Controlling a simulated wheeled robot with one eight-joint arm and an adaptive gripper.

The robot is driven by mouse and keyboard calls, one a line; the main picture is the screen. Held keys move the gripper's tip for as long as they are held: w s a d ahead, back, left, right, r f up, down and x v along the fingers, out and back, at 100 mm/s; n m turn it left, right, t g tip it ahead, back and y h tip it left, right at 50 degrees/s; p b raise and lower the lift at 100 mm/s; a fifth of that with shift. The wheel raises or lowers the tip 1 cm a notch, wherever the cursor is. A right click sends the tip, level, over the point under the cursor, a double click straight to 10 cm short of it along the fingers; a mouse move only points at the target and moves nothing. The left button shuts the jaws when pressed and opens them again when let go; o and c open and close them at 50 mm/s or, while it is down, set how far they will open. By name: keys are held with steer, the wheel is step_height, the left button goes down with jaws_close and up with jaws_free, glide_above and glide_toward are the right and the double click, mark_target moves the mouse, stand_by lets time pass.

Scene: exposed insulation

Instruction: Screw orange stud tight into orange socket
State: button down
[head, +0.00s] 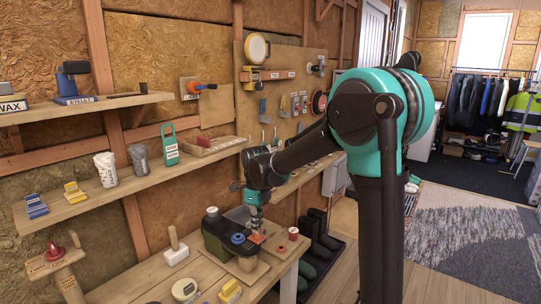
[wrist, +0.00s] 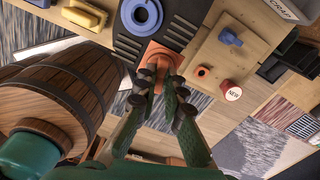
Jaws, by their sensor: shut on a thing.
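My gripper (wrist: 161,80) points down at the bench, its two fingers close together. An orange square-based piece, seemingly the orange socket (wrist: 160,51), sits right at the fingertips on a dark slotted surface. The orange stud is mostly hidden between the fingers, and I cannot tell how deep it sits in the socket. In the head view my gripper (head: 255,222) is low over the bench, with the orange socket (head: 259,238) just under it. The fingers hide the contact.
A blue ring-shaped piece (wrist: 141,15) lies close by. A wooden board (wrist: 199,49) carries a blue piece (wrist: 230,37), an orange-red ring (wrist: 203,71) and a red "NEW" cylinder (wrist: 232,90). A large wooden barrel-like body (wrist: 62,92) stands close on the left. Shelves (head: 150,171) run above the bench.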

steer(key=shift+s+f, duration=0.1)
steer(key=m, duration=0.3)
steer(key=shift+m, duration=0.3)
steer(key=c, duration=1.6)
jaws_free()
steer(key=shift+o, duration=0.2)
steer(key=shift+r, duration=4.55)
